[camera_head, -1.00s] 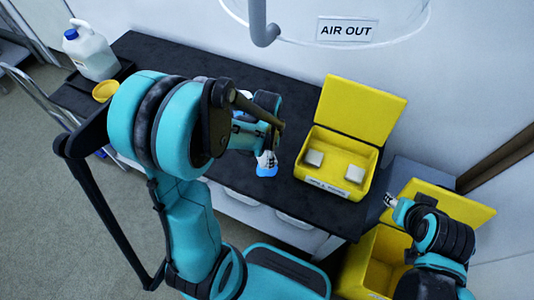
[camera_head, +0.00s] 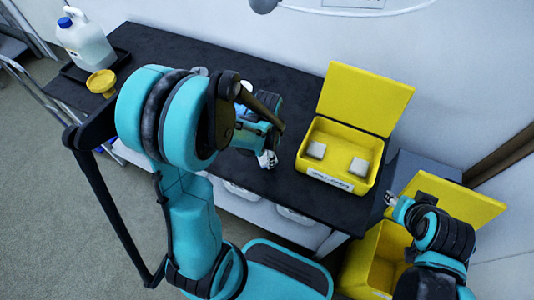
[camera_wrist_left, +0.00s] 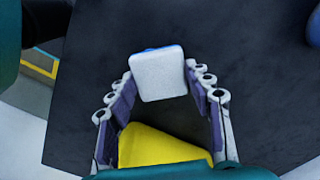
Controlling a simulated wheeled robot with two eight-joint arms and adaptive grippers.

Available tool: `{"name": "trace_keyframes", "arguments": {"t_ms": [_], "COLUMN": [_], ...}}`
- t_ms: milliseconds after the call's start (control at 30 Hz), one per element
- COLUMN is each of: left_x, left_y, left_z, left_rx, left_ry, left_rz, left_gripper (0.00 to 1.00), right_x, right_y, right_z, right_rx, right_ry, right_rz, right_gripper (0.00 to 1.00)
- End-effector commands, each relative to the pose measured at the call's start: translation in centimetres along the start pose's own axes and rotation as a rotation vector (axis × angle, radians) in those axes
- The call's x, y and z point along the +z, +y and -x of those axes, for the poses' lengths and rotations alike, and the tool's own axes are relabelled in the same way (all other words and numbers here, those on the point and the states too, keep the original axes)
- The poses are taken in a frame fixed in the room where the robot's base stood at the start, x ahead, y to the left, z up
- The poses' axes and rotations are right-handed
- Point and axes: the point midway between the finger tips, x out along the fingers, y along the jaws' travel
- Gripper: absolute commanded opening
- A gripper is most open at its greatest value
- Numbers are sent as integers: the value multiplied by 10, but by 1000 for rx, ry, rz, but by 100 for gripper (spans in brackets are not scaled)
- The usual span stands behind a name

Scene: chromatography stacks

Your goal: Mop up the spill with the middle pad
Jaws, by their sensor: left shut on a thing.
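My left gripper (camera_head: 267,160) is low over the front part of the black bench (camera_head: 313,213), left of the open yellow box (camera_head: 332,182). It is shut on a white square pad (camera_wrist_left: 158,80) with a blue edge, seen between the fingers in the left wrist view. In the head view the arm hides most of the pad. Two pale pads, a left one (camera_head: 316,149) and a right one (camera_head: 358,166), sit in the box with a gap between them. I cannot make out the spill. My right gripper (camera_head: 390,199) is near the lower yellow bin, too small to judge.
A jug with a blue cap (camera_head: 84,42) and a yellow funnel-like item (camera_head: 102,82) stand at the left end. A yellow bin (camera_head: 372,258) with an open lid stands at the bench's right end. A yellow shape (camera_wrist_left: 158,147) shows below the pad in the left wrist view.

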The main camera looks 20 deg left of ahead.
Motion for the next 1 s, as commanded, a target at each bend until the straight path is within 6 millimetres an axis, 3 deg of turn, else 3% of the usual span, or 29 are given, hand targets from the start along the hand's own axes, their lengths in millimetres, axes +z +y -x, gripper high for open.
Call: {"name": "trace_keyframes", "arguments": {"t_ms": [1000], "left_x": [14], "left_y": [-14], "left_z": [-4], "left_rx": [0], "left_ry": [0], "left_rz": [0], "left_gripper": [36], "right_x": [4], "right_y": [0], "right_z": [-5], "right_rx": [0], "right_ry": [0], "right_rz": [0], "right_gripper": [40]}}
